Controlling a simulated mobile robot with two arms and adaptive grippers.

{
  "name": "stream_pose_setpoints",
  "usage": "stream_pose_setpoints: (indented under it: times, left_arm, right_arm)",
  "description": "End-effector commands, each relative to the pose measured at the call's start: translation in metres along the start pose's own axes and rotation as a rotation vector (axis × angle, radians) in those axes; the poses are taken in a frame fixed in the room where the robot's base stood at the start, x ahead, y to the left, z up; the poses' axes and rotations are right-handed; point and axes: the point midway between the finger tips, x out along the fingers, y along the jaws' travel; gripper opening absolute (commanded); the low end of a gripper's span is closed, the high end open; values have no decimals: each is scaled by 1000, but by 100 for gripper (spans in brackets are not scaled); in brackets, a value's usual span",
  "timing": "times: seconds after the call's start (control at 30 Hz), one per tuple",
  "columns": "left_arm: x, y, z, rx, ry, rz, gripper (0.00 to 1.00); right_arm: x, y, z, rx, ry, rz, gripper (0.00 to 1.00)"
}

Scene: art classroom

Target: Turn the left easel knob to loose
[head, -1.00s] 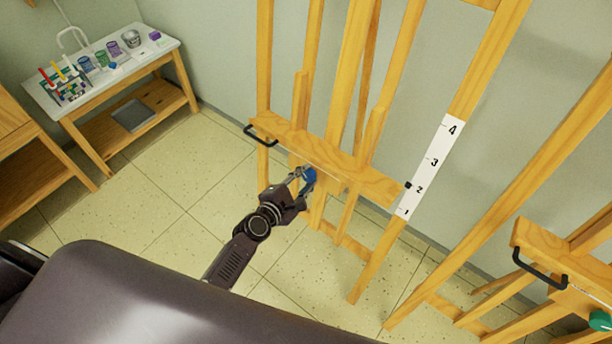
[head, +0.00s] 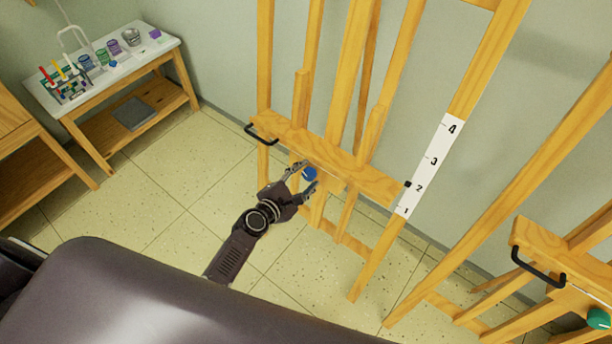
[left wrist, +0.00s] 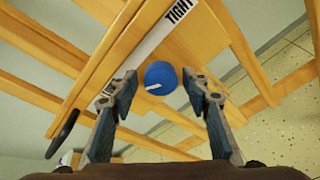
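The left easel (head: 330,155) has a blue round knob (head: 310,174) on the front of its crossbar. In the left wrist view the knob (left wrist: 161,73) has a white pointer mark that points left, toward lettering partly hidden by the left finger. The word TIGHT (left wrist: 179,11) is on the white strip above the knob, toward the upper right. My left gripper (head: 304,178) is open, one finger on each side of the knob. In the left wrist view a gap shows between each finger and the knob. My right gripper is out of view.
The easel has a black handle (head: 261,135) left of the knob and a numbered white scale (head: 430,165) at right. A second easel with a green knob (head: 600,319) stands at lower right. A table (head: 165,52) with jars is at the far left. Open floor lies between.

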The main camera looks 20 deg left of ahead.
Motion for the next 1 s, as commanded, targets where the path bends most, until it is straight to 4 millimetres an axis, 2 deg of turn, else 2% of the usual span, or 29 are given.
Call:
stream_pose_setpoints:
  times: [0.27,0.43,0.57,0.8,1.0]
  left_arm:
    - [0,0,0,1,0,0,47]
    - [-11,-1,0,0,0,0,47]
    - [-33,-1,-1,1,1,0,47]
    - [-83,-1,-1,2,2,-1,47]
    - [-111,-1,-1,2,1,-1,47]
  right_arm:
    - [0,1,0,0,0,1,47]
    - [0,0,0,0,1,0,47]
    - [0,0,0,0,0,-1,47]
    - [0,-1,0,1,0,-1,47]
    - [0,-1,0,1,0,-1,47]
